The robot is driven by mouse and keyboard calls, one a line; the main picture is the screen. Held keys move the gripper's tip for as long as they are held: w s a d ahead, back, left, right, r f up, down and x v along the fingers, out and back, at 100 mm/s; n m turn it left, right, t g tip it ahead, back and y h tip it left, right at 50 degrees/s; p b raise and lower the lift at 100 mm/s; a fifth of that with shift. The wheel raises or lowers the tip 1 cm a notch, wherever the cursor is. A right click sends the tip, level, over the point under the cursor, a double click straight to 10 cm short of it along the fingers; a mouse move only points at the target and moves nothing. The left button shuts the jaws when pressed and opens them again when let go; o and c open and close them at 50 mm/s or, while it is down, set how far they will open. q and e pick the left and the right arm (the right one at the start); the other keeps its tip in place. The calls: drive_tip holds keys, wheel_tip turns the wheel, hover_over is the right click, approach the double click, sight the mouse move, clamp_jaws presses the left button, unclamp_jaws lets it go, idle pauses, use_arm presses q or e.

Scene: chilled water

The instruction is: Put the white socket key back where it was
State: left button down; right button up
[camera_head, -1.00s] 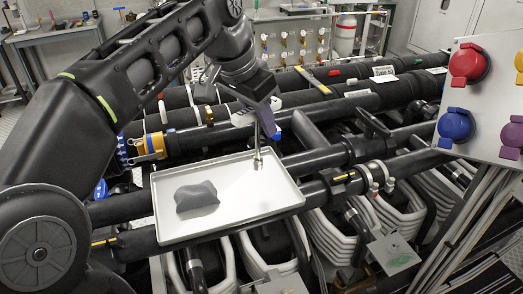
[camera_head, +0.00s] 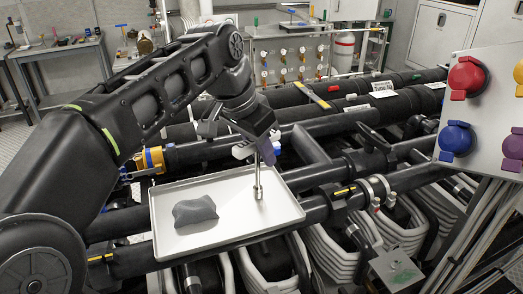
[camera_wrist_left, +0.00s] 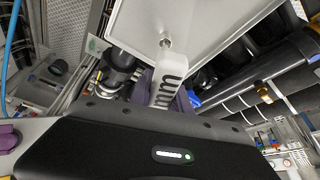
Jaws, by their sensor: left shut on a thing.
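My left gripper (camera_head: 264,142) is shut on the white socket key. The key's metal shaft (camera_head: 257,178) hangs upright below the gripper, over the right part of the shallow white tray (camera_head: 285,215). In the left wrist view the key's white body (camera_wrist_left: 168,88) with black "mm" lettering sits between the purple fingers, and its metal end (camera_wrist_left: 166,43) shows against the tray. I cannot tell whether the socket end touches the tray floor. My right gripper is not in view.
A grey cushion-like pouch (camera_head: 194,210) lies in the tray's left half. Black pipes (camera_head: 330,115) run behind and under the tray. A panel with red, blue and purple sockets (camera_head: 490,120) stands at right. The tray's right half is otherwise clear.

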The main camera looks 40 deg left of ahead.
sight(250, 142)
use_arm(q)
drive_tip(key=c, duration=1.2)
unclamp_jaws()
drive_tip(key=shift+f, duration=0.1)
drive_tip(key=shift+r+p, duration=0.3)
drive_tip(key=shift+s+r, duration=0.15)
drive_tip(key=shift+r, duration=0.15)
drive_tip(key=p+v, duration=0.3)
drive_tip(key=v, duration=0.2)
drive_tip(key=shift+r, duration=0.4)
drive_tip(key=shift+s+a+r+p, duration=0.1)
drive_tip(key=shift+s+r+p, duration=0.25)
drive_tip(key=shift+p, duration=0.2)
